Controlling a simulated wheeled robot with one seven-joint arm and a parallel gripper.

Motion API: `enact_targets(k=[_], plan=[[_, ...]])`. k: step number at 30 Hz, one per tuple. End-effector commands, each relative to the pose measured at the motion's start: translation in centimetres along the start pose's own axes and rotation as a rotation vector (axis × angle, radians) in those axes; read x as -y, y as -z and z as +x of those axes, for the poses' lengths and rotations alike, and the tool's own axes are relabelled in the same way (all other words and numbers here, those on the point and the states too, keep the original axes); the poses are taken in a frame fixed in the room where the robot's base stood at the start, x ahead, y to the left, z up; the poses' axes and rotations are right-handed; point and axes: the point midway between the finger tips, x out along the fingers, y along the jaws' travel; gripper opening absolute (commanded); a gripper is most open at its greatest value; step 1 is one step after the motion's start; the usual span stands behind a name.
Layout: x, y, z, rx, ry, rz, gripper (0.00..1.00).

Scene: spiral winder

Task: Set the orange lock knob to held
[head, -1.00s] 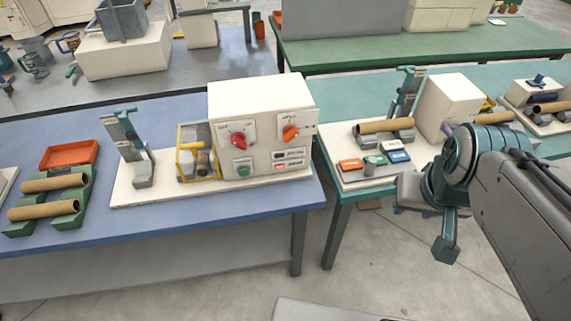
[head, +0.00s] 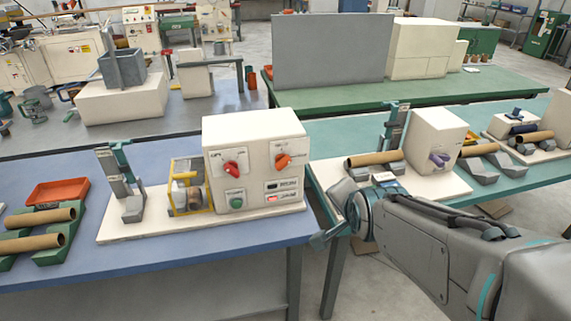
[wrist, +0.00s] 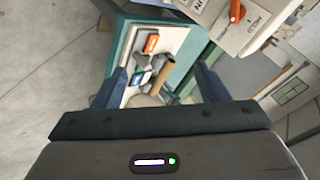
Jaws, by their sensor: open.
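The orange lock knob (head: 283,161) is on the upper right of the front of a white control box (head: 254,124) on the blue table. A red knob (head: 231,168) sits to its left, with a green button (head: 237,198) below. In the wrist view the orange knob (wrist: 236,11) shows at the top, right of centre, pointing roughly up and down there. My gripper (head: 330,236) is right of and below the box in the head view, apart from it. In the wrist view my gripper (wrist: 160,85) has its two fingers spread, with nothing between them.
A teal table (head: 340,205) stands right of the blue table (head: 150,262), with a gap between them. Cardboard tubes (head: 375,158) and a second white box (head: 434,138) stand on it. A yellow guard frame (head: 186,187) is left of the control box.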

Motion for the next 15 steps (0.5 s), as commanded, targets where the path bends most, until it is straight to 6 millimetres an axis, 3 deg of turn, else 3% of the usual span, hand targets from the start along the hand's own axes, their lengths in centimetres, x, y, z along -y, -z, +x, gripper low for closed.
enact_targets(k=[1,6,15], plan=[[-0.1,-1.0,2.3,-0.015,0.048,0.094,0.67],[2.1,-2.5,6.4,-0.032,0.258,0.471,0.67],[5.1,-5.3,10.7,0.139,0.619,1.093,0.67]])
